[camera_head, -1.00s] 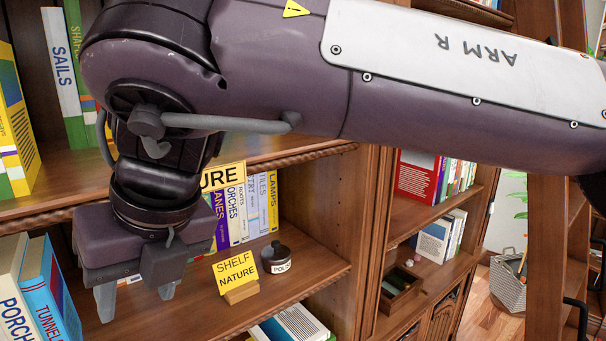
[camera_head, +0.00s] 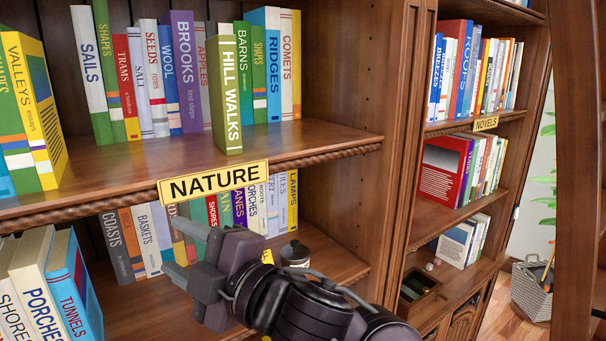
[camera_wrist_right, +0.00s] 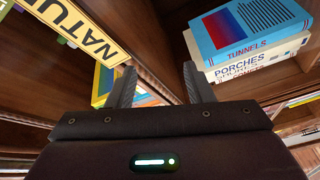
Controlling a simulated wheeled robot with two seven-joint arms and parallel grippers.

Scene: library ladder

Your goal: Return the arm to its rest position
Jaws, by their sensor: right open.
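My right gripper (camera_head: 176,250) is low in the head view, in front of the lower shelf and below the yellow NATURE sign (camera_head: 213,182). Its fingers point left and stand apart. In the right wrist view the two fingers (camera_wrist_right: 160,85) are spread with nothing between them. My right arm (camera_head: 310,308) comes up from the bottom edge and hides part of the lower shelf. The green HILL WALKS book (camera_head: 231,100) stands upright on the upper shelf, forward of the row behind it. My left gripper is not in view.
A stack of books with TUNNELS (camera_head: 72,285) is at the lower left, close to my gripper; it also shows in the wrist view (camera_wrist_right: 250,35). A small dark-lidded pot (camera_head: 295,254) stands behind my arm. A wooden upright (camera_head: 575,170) is at the right.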

